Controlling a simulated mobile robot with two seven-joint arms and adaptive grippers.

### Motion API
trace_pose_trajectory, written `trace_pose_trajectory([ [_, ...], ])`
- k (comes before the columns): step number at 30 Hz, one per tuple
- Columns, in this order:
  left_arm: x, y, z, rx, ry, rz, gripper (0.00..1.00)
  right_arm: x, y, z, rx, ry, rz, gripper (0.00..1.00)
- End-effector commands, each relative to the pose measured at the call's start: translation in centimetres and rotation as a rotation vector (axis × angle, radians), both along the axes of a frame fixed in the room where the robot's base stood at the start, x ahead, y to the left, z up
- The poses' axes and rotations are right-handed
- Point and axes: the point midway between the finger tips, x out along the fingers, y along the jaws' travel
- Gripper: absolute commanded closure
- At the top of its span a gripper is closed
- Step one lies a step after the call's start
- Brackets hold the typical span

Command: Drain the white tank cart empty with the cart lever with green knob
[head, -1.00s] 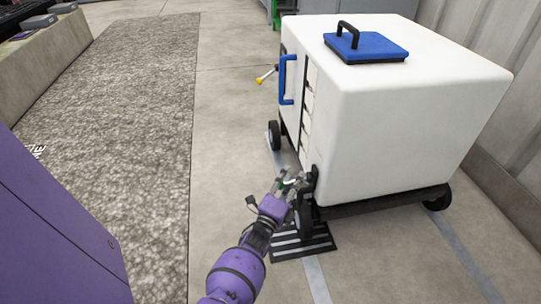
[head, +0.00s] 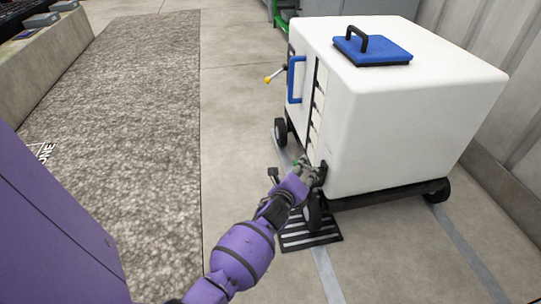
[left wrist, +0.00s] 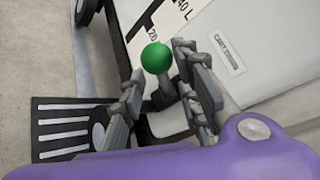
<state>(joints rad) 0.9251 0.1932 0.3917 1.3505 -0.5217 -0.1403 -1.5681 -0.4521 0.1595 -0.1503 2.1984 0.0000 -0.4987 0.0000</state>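The white tank cart (head: 420,125) stands on the floor right of centre in the head view, with a blue lid (head: 372,50) on top. My left gripper (head: 305,168) is at its lower near corner. In the left wrist view the green knob (left wrist: 156,58) of the cart lever stands between the fingers of my left gripper (left wrist: 160,74). The fingers are apart, with visible gaps beside the knob. The lever's lower part is partly hidden by the fingers. A scale strip marked 20 and 40 L (left wrist: 160,22) shows on the cart. My right gripper is not in view.
A slotted floor drain (head: 310,232) lies below the gripper, partly behind a cart wheel. A blue handle (head: 296,80) and a yellow-tipped lever (head: 268,79) stick out from the cart's left side. Clear floor and a grey mat (head: 120,120) lie to the left.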

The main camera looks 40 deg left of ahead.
Motion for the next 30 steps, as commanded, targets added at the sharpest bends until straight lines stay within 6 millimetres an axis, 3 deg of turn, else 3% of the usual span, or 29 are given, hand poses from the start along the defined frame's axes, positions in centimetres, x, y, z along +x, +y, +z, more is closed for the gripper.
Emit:
trace_pose_trajectory([
  [8, -5.5, -1.3, 1.7, -0.002, -0.002, 0.002, 0.70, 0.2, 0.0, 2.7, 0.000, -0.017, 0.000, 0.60],
  [12, -5.3, -1.1, 1.5, -0.201, -0.044, 0.057, 0.70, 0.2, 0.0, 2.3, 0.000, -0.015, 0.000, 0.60],
  [19, -5.7, -3.3, 4.0, -0.578, -0.132, 0.118, 0.70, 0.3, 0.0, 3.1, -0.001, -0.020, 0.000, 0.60],
  [30, -12.4, -6.0, 6.1, -1.008, -0.129, 0.211, 0.70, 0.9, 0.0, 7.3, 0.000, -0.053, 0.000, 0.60],
])
